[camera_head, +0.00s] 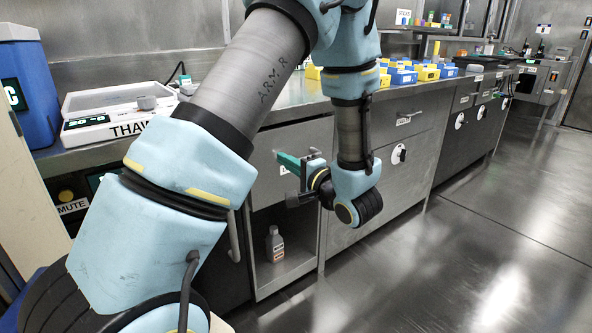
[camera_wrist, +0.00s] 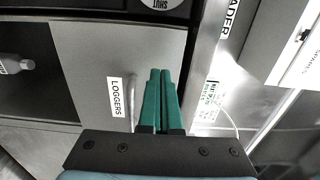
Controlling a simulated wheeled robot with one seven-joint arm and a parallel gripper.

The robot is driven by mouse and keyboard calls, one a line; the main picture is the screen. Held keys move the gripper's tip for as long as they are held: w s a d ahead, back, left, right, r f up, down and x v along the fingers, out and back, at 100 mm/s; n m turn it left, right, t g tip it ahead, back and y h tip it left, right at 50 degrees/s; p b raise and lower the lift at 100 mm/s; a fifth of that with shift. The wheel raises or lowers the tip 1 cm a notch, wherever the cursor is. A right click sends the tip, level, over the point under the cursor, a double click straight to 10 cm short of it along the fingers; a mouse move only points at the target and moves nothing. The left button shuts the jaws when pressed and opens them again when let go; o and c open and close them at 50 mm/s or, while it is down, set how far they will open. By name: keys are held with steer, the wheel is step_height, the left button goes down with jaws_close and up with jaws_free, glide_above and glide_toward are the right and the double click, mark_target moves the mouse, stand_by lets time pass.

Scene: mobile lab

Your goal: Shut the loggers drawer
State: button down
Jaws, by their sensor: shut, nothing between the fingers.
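The loggers drawer (camera_wrist: 85,55) is a plain grey front with a white LOGGERS label in the wrist view. In the head view its front (camera_head: 265,180) is under the counter, partly hidden by my arm and gripper. A thin handle shows beside the label in the wrist view, partly behind my fingers. I cannot tell how far the drawer stands out. My gripper (camera_wrist: 160,74) has its green fingers pressed together, empty, over the label end of the front. It also shows in the head view (camera_head: 282,157), in front of the cabinet. Contact with the drawer is unclear.
An open niche below the drawer holds a small bottle (camera_head: 275,245). A counter above carries yellow and blue bins (camera_head: 400,75) and a white box (camera_head: 110,108). Other cabinets (camera_head: 400,120) run to the right. The floor (camera_head: 460,250) in front is clear.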

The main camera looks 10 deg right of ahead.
mark_target(270, 150)
steer(key=b+x, duration=0.1)
steer(key=x, duration=0.6)
steer(key=shift+a+r, duration=0.1)
steer(key=p+x, duration=0.4)
steer(key=x, duration=0.1)
steer(key=shift+w, duration=0.1)
steer(key=shift+a, duration=0.1)
stand_by(0.3)
